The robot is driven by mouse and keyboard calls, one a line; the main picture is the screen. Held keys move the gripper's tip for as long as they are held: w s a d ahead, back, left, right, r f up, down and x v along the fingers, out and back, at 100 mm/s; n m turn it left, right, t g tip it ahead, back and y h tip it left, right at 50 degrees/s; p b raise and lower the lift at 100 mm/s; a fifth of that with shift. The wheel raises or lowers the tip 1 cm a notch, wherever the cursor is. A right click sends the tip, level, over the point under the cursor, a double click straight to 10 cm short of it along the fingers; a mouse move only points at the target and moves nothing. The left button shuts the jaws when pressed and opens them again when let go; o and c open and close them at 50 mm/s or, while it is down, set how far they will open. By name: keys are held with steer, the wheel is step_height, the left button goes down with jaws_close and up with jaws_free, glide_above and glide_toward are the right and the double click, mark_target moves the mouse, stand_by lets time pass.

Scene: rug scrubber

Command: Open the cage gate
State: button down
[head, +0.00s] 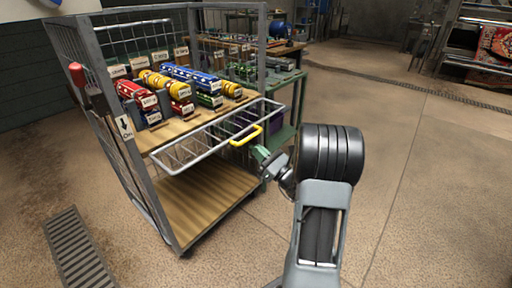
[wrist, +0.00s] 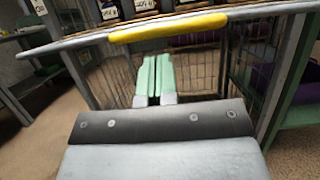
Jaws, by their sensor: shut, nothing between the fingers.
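The cage (head: 182,242) is a grey metal frame with wire mesh sides and wooden shelves. Its gate (head: 200,143) is a wire panel with a pale metal rail at the front, across the middle of the cage; its exact tilt is hard to tell. A yellow handle (head: 246,136) sits on the gate rail and also crosses the top of the wrist view (wrist: 168,28). My gripper (head: 260,154) is just right of and below the handle, apart from it. Its green fingers (wrist: 154,62) are together and empty, under the handle in the wrist view.
Red, yellow, blue and green labelled rolls (head: 188,80) lie on the upper shelf. A red lever (head: 78,76) is on the left post. A green table (head: 284,118) stands behind the cage. Open floor (head: 430,190) lies right; a drain grate (head: 76,250) lies left.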

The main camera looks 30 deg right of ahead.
steer(key=p+v, duration=0.1)
steer(key=v, duration=0.8)
steer(key=shift+r+p, duration=0.15)
steer(key=shift+p, duration=0.2)
